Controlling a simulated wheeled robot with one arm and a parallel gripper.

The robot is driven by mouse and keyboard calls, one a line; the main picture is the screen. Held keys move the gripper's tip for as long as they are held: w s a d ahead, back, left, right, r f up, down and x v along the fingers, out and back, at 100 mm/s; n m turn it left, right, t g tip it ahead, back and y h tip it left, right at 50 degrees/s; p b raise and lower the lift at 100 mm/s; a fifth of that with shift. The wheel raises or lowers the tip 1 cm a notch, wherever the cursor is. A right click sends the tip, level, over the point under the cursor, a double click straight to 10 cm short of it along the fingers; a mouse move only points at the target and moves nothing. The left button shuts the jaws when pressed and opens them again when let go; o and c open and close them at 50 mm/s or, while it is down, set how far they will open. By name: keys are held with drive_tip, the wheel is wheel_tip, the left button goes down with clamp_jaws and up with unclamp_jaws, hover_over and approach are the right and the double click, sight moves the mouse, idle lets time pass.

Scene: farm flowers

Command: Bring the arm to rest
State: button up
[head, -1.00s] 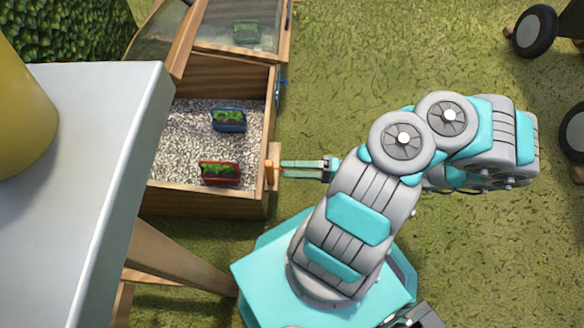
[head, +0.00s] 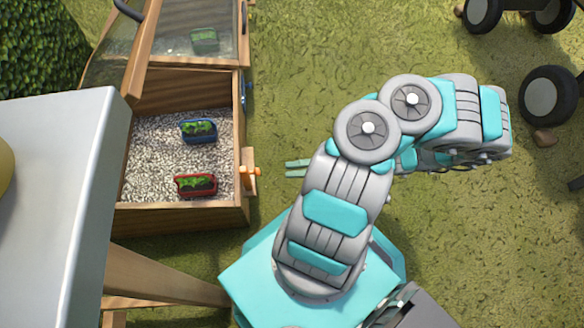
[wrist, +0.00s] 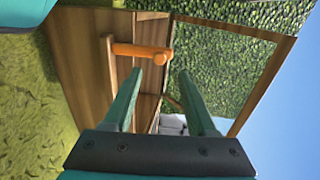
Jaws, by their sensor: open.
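My gripper (head: 297,168) is open and empty, just right of the wooden cold frame (head: 180,216) in the head view. Its two teal fingers (wrist: 160,108) also show in the wrist view. They point toward an orange peg handle (head: 250,171) on the frame's right side, with a gap between. The orange handle (wrist: 140,51) lies ahead of the fingers in the wrist view. My grey and teal arm is bent over the grass, its elbow to the right.
The gravel-filled frame holds a blue planter (head: 198,131) and a red planter (head: 195,186). A green planter (head: 204,40) shows behind glass. A white table (head: 50,200) stands at left, a hedge (head: 40,45) behind. Black wheels (head: 549,100) stand at upper right. Grass (head: 330,60) is open between.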

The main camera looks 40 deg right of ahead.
idle(0.4)
drive_tip(key=w+a+r+n+g+h+p, duration=0.1)
drive_tip(key=a+r+n+g+h+p, duration=0.1)
drive_tip(key=a+r+n+g, duration=0.45)
drive_tip(key=w+a+r+n+g+h+p, duration=0.15)
drive_tip(key=a+r+g, duration=0.25)
drive_tip(key=r+g, duration=0.55)
drive_tip(key=s+a+r+t+h+p, duration=0.1)
drive_tip(key=s+r+h, duration=0.2)
drive_tip(key=r, duration=0.2)
drive_tip(key=s+r+m+t+h+p, duration=0.1)
drive_tip(key=s+r+h+p, duration=0.1)
drive_tip(key=r, duration=0.4)
drive_tip(key=s+a+r+t+h+p, duration=0.1)
drive_tip(key=s+r+t+h+p, duration=0.1)
drive_tip(key=s+r+h, duration=0.2)
drive_tip(key=shift+a+r+h, duration=0.3)
drive_tip(key=shift+r+h, duration=0.8)
drive_tip(key=shift+h, duration=0.15)
drive_tip(key=shift+c, duration=0.2)
